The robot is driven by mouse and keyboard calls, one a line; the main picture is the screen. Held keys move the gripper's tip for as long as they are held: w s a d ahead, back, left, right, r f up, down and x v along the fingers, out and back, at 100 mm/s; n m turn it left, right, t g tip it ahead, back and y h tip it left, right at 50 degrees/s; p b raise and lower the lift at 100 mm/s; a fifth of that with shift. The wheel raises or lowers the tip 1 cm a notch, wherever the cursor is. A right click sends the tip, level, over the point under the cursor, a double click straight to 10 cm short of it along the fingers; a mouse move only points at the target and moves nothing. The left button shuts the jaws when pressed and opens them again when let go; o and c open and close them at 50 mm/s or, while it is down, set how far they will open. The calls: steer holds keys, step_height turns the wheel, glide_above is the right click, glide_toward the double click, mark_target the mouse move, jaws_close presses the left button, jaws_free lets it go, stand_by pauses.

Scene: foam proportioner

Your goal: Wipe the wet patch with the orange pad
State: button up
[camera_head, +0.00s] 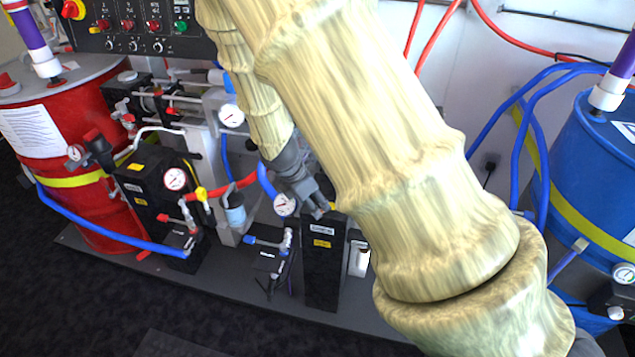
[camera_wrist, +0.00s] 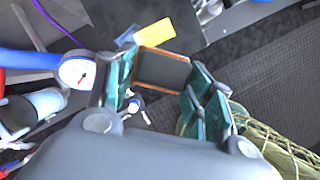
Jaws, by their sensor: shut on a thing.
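My gripper (camera_wrist: 160,90) has teal fingers on both sides of a pad (camera_wrist: 162,68) in the wrist view. The pad shows a dark face with a thin orange-brown rim, and the fingers are shut on it. The pad cannot be made out in the head view. I cannot make out the wet patch in either view; my arm covers much of the middle of the head view.
A red drum (camera_head: 60,150) stands at the left and a blue drum (camera_head: 590,170) at the right. Gauges, valves and blue and red hoses crowd around my gripper. A black control panel (camera_head: 140,30) is at the back. The dark floor (camera_head: 80,310) in front is clear.

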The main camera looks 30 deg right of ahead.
steer(key=shift+r+p, duration=2.4)
steer(key=shift+r, duration=0.2)
